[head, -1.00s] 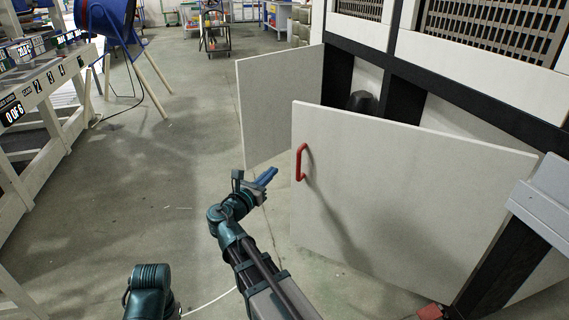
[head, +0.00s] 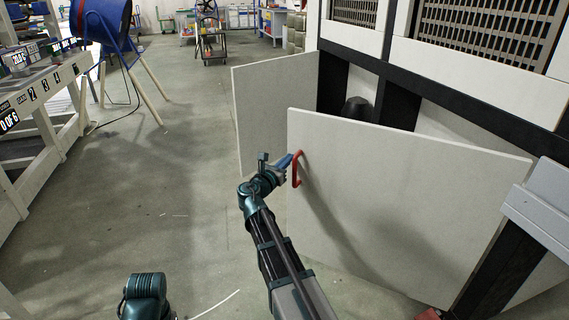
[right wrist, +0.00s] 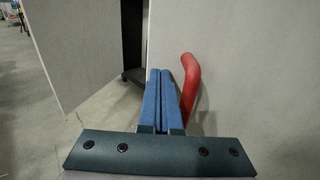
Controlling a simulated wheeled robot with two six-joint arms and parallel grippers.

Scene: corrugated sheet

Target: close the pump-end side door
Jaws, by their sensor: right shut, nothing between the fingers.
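A pale grey side door (head: 400,210) with a red bar handle (head: 297,169) stands swung out from the machine, its free edge to the left. Behind it a second pale door (head: 275,105) also stands open, with a gap between the two. I cannot tell which one is the pump-end door. My right gripper (head: 292,160) is shut and empty, its blue fingers just left of the red handle. In the right wrist view the fingers (right wrist: 159,78) lie close beside the handle (right wrist: 190,75); I cannot tell whether they touch it. My left gripper is not in view.
The machine's dark frame (head: 398,100) and a rounded dark part (head: 357,107) show behind the doors. A grey ledge (head: 545,195) juts out at the right. A white bench (head: 40,110) and a blue drum (head: 104,22) stand left. The floor between is clear.

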